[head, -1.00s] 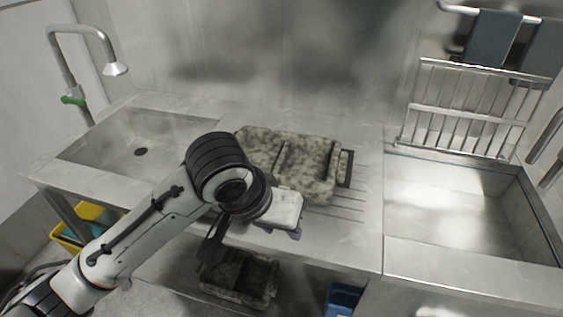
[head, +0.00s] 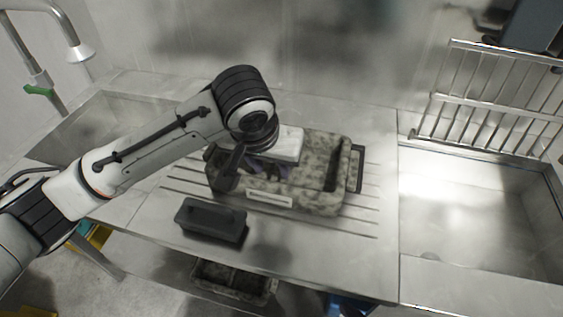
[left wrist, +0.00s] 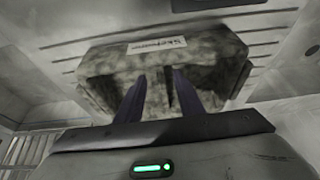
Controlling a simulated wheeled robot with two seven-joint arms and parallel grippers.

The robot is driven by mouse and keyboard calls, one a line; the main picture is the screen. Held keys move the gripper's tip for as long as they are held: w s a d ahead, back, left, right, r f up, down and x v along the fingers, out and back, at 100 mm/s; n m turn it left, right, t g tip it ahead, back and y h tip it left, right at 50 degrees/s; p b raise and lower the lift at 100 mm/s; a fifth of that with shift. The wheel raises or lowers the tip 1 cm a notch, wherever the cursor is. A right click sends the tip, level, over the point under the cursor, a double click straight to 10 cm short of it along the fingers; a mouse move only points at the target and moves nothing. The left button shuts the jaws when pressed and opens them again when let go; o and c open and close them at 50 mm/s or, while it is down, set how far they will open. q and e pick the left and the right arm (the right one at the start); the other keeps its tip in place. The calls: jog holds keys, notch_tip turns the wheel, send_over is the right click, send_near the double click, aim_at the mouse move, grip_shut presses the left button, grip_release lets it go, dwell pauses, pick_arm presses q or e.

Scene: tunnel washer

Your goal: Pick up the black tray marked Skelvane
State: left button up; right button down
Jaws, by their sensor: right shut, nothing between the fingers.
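A mottled dark grey-green tray (head: 318,200) with compartments stands on the grooved drainboard. Its front label (head: 270,199) reads roughly "Skelvane" in the left wrist view (left wrist: 157,45). A dark handle (head: 357,168) sits at the tray's right end; the left end is partly hidden by my arm. My left gripper (head: 268,170) is over the tray's left half, fingers pointing down toward it. In the left wrist view its two fingers (left wrist: 158,98) are apart in front of the tray, with a dark strip showing between them. Contact cannot be told. My right gripper is out of view.
A small black box-like object (head: 211,220) lies in front of the tray's left part. Another mottled tray (head: 236,281) is on the shelf below. Sinks lie left (head: 85,125) and right (head: 475,215); a wire rack (head: 490,105) stands behind the right sink.

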aim_at(275, 174)
pick_arm(q)
jog(key=x, duration=0.5)
jog(key=shift+f, duration=0.15)
jog(key=shift+c, duration=0.2)
grip_shut()
